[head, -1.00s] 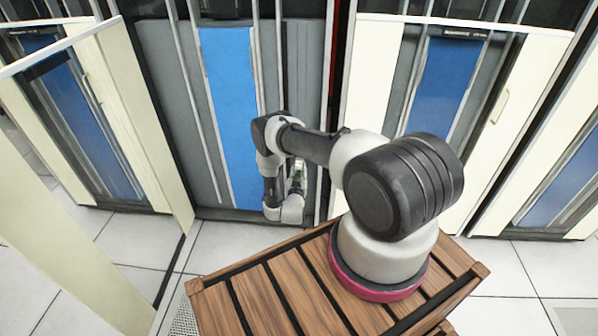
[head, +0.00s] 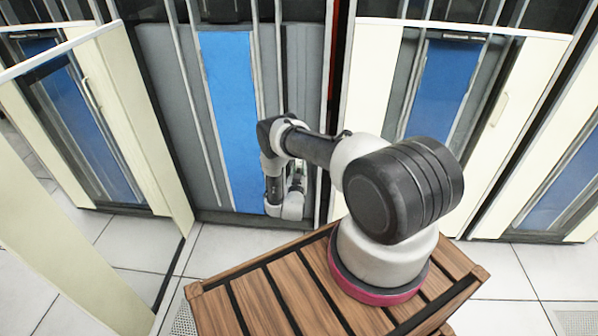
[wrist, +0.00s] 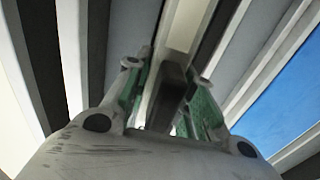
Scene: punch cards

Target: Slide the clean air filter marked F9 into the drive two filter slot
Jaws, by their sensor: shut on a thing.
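In the wrist view, my gripper (wrist: 168,95) is shut on a dark grey bar with a pale strip beyond it, which looks like the air filter (wrist: 172,85). Green finger pads flank it on both sides. No F9 mark is readable. In the head view, my gripper (head: 297,184) is low at the front of the open cabinet with a grey and blue front (head: 228,90), right of its blue panel. My own wrist hides most of the gripper there. The filter slot is not clearly visible, and I cannot tell whether the filter is inside it.
An open cream cabinet door (head: 70,240) stands at the left. More cabinets with blue panels stand at left (head: 75,125) and right (head: 440,90). A red strip edges the cabinet's right side. The tiled floor (head: 235,240) before the cabinet is clear.

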